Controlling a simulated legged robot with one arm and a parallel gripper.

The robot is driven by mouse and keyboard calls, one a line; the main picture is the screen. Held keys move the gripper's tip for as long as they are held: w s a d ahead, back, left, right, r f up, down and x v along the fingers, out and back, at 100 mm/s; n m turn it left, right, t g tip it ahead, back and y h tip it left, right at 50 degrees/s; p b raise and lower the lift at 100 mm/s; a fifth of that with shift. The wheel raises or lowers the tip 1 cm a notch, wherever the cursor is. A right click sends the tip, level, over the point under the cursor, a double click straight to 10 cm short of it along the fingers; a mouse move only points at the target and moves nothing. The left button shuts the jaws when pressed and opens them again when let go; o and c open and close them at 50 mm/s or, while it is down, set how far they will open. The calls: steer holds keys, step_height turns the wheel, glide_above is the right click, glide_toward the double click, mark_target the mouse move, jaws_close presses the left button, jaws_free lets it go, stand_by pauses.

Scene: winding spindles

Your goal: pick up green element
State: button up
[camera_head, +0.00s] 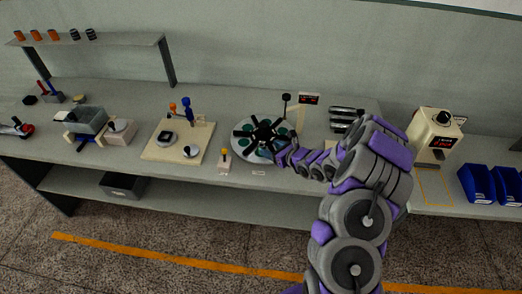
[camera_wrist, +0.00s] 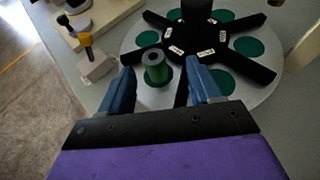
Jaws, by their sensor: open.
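A green element (camera_wrist: 155,66), a short cylinder with a dark hole in its grey top, stands upright on the round grey turntable (camera_wrist: 124,48) in the wrist view. My gripper (camera_wrist: 158,76) is open, with its two blue fingers on either side of the element. The fingers look apart from it, and I cannot tell how far above it they are. In the head view, my gripper (camera_head: 279,155) is over the right front of the turntable (camera_head: 241,146), and the element is hidden or too small to make out.
A black spoked hub (camera_wrist: 194,35) with labels stands on the turntable, with flat green discs (camera_wrist: 249,47) between its spokes. A small block with a yellow-and-black lever (camera_wrist: 96,63) stands left. Blue bins (camera_head: 477,185) and a cream machine (camera_head: 434,135) stand right on the bench.

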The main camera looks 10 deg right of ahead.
mark_target(264, 147)
steer(key=x, duration=0.5)
steer(key=shift+s+a+b, duration=0.25)
steer(key=shift+b, duration=0.15)
steer(key=shift+w+a+f, duration=0.15)
steer(key=shift+w+a, duration=0.25)
steer(key=shift+w, duration=0.1)
steer(key=shift+c, duration=0.2)
steer(key=shift+d, duration=0.1)
steer(key=c, duration=1)
